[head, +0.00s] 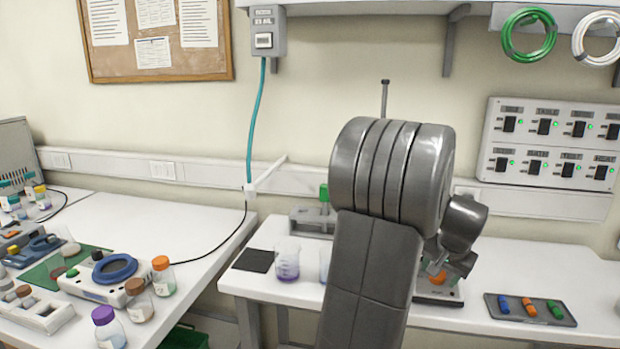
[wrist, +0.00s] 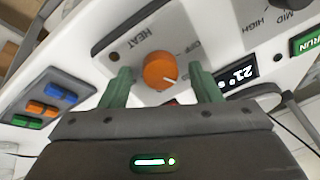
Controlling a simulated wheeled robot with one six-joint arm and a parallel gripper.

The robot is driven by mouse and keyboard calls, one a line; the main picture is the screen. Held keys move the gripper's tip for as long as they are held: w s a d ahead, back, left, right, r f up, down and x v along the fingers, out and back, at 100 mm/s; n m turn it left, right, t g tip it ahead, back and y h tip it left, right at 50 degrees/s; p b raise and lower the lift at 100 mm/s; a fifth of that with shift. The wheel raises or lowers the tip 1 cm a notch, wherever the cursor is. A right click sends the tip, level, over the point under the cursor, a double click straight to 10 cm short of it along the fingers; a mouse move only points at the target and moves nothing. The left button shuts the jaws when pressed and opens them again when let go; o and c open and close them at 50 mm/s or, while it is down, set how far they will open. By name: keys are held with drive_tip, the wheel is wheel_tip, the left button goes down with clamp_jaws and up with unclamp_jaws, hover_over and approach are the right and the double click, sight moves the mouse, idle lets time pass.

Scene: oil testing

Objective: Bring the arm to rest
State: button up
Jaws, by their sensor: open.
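My arm (head: 370,270) rises in the middle of the head view, bent at a large grey joint, with its wrist (head: 463,222) hanging down behind it on the right. In the wrist view my gripper (wrist: 163,78) is open, its two green fingers apart. An orange knob (wrist: 160,71) marked HEAT shows between and just beyond the fingertips. I cannot tell whether the fingers touch it. In the head view the orange knob (head: 436,276) is partly hidden by my wrist.
A dark tray with coloured pieces (head: 530,310) lies right of the arm. A beaker with purple liquid (head: 286,263) stands to its left. The left bench (head: 190,222) carries bottles and devices. A switch panel (head: 550,145) is on the wall at right.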

drive_tip(key=n+b, duration=0.2)
drive_tip(key=n, duration=0.5)
drive_tip(key=shift+r+n+y, duration=0.15)
drive_tip(key=shift+n+y, duration=0.15)
drive_tip(key=shift+n, duration=0.2)
drive_tip(key=v, duration=0.8)
drive_tip(key=shift+w+a+r, duration=0.1)
drive_tip(key=shift+w+r, duration=0.05)
drive_tip(key=shift+r, duration=0.1)
